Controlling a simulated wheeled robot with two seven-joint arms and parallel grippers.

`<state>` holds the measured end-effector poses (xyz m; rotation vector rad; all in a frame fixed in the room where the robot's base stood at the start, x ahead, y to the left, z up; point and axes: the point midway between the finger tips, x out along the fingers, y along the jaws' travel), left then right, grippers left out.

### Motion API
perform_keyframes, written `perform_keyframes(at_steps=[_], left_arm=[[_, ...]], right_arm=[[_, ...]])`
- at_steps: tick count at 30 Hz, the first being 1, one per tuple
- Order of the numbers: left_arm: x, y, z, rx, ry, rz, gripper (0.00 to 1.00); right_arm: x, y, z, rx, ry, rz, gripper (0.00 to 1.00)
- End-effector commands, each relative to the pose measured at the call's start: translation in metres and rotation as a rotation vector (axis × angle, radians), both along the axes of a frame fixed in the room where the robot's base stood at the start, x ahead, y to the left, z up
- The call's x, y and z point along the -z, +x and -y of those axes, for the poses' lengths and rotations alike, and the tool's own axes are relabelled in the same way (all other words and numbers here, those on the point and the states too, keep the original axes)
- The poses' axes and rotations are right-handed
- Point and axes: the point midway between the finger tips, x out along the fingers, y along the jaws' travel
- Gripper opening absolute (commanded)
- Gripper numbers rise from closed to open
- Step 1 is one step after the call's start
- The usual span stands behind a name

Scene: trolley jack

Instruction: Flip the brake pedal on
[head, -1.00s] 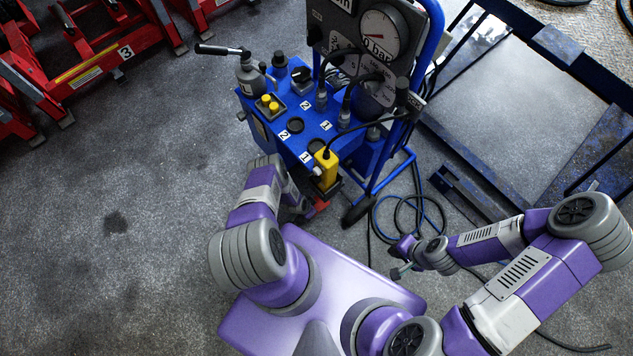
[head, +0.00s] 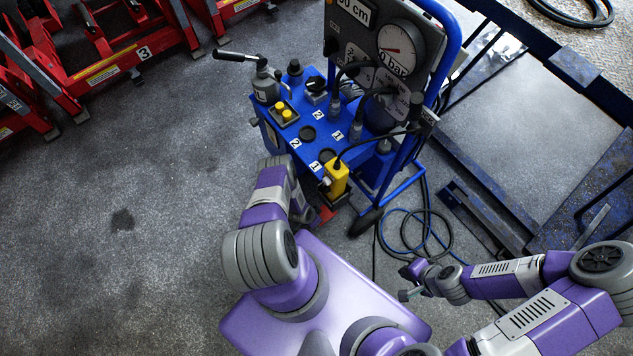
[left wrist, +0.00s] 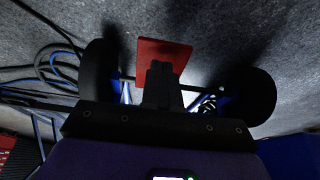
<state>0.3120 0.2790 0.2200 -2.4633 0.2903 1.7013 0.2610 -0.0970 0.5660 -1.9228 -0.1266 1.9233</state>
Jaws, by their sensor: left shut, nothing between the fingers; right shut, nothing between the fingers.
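The red brake pedal (left wrist: 165,52) is a flat plate between two black wheels, low on the blue trolley jack (head: 285,126). In the head view a small red part (head: 326,213) shows low beside my left arm, mostly hidden. My left gripper (left wrist: 160,72) is shut and empty, its fingertips overlapping the pedal's lower middle in the left wrist view. I cannot tell whether they touch it. In the head view the left gripper is hidden behind its own arm and the trolley. My right gripper (head: 405,290) is shut and empty, away from the trolley at lower right.
A yellow box (head: 338,176) hangs on the trolley's near side. Blue and black hoses (head: 425,238) lie coiled on the floor beside it. A blue metal frame (head: 560,200) stands at right, red stands (head: 105,70) at upper left. The floor at left is clear.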

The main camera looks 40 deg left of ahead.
Motion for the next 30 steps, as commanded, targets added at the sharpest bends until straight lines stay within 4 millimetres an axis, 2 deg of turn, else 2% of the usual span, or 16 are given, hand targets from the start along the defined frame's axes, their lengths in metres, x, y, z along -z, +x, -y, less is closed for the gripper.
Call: perform_keyframes(at_steps=[1,6,12,15,21,30], left_arm=[[-0.014,0.0,0.0,0.003,0.0,0.0,0.0],[-0.048,-0.011,-0.002,0.004,-0.001,-0.003,0.0],[-0.086,-0.029,-0.007,0.003,-0.001,-0.002,0.0],[-0.098,-0.036,-0.008,0.003,-0.001,-0.002,0.0],[-0.109,-0.041,-0.01,0.003,-0.001,-0.001,0.0],[-0.109,-0.042,-0.01,0.003,-0.001,-0.001,0.0]], right_arm=[[-0.013,0.0,0.0,0.0,0.0,0.0,0.0],[-0.035,0.0,0.0,0.0,0.0,0.0,0.0],[-0.055,0.0,0.0,0.0,0.0,0.0,0.0],[-0.061,0.0,0.0,0.0,0.0,0.0,0.0],[-0.065,0.0,0.0,0.0,0.0,0.0,0.0],[-0.065,0.0,0.0,0.0,0.0,0.0,0.0]])
